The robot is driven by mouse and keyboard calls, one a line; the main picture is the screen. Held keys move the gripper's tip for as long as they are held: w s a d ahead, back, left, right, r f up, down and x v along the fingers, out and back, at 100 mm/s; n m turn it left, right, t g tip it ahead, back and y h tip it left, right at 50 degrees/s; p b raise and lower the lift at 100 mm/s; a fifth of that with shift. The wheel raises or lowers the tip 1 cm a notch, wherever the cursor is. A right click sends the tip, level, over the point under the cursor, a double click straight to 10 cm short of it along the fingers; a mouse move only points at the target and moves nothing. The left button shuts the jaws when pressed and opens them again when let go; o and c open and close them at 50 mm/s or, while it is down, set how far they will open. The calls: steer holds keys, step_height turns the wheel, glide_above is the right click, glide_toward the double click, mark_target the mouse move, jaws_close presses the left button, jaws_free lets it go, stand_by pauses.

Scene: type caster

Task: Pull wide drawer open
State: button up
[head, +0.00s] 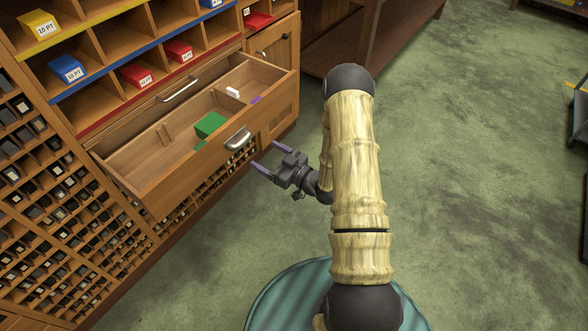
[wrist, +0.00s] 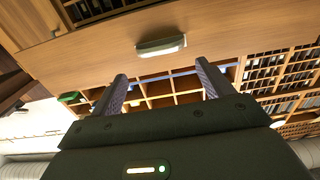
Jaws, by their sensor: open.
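The wide drawer (head: 166,184) is a wooden drawer in the type cabinet, pulled out with its inside showing in the head view. Its metal cup handle (head: 238,139) is on the front panel. The handle also shows in the wrist view (wrist: 160,46), beyond the fingertips. My gripper (head: 267,156) is open and empty, in front of the drawer front and a little apart from the handle. In the wrist view its two fingers (wrist: 158,75) are spread, with nothing between them.
In the drawer lie a green block (head: 210,124), a small white piece (head: 233,92) and a purple piece. Above are cubbies with yellow, blue and red boxes. The green floor (head: 460,150) to the right is clear.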

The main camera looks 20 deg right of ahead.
steer(key=v, duration=0.9)
steer(key=shift+s+d, duration=0.15)
steer(key=w+r+m+g+h, duration=0.1)
steer(key=w+r+g+h, duration=0.2)
steer(key=r+g+h, duration=0.4)
steer(key=s+a+r+m+g+h, duration=0.2)
steer(key=s+r+m+g, duration=0.15)
steer(key=s, duration=0.45)
steer(key=s+a+r+m+g+h, duration=0.1)
steer(key=s+a+r+m+g, duration=0.15)
steer(key=s+r, duration=0.4)
step_height(320, 180, up, 23)
steer(key=s+p, duration=0.1)
steer(key=p, duration=2.4)
steer(key=shift+s+t+p, duration=0.15)
steer(key=shift+t+p, duration=0.15)
steer(key=shift+p, duration=0.1)
